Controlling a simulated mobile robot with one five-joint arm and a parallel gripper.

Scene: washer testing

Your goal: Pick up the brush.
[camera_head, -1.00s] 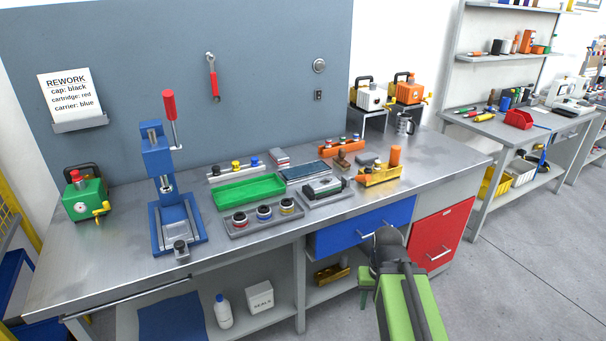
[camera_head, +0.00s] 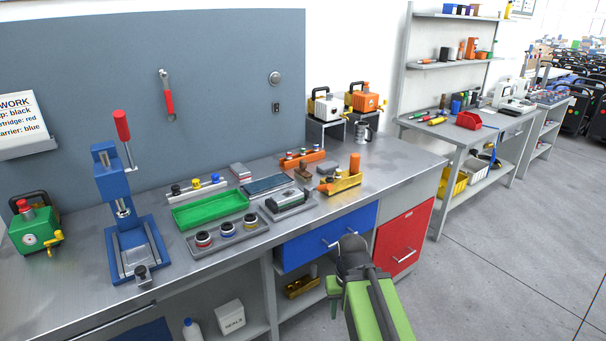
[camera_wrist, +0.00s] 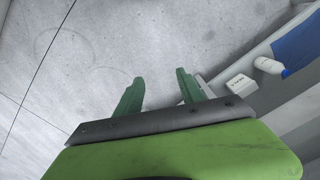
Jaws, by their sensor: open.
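I cannot pick out a brush with certainty. A small brown object with a raised knob (camera_head: 302,169) stands on the workbench behind the grey tray, and it is too small to identify. My gripper (camera_wrist: 158,88) is open and empty in the wrist view, its two green fingers apart above the grey floor. In the head view my arm is low in front of the bench, by the blue drawer, and one green finger (camera_head: 334,287) shows below the bench top.
A second bench (camera_head: 456,131) stands at the right. The floor (camera_head: 490,250) at right is clear.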

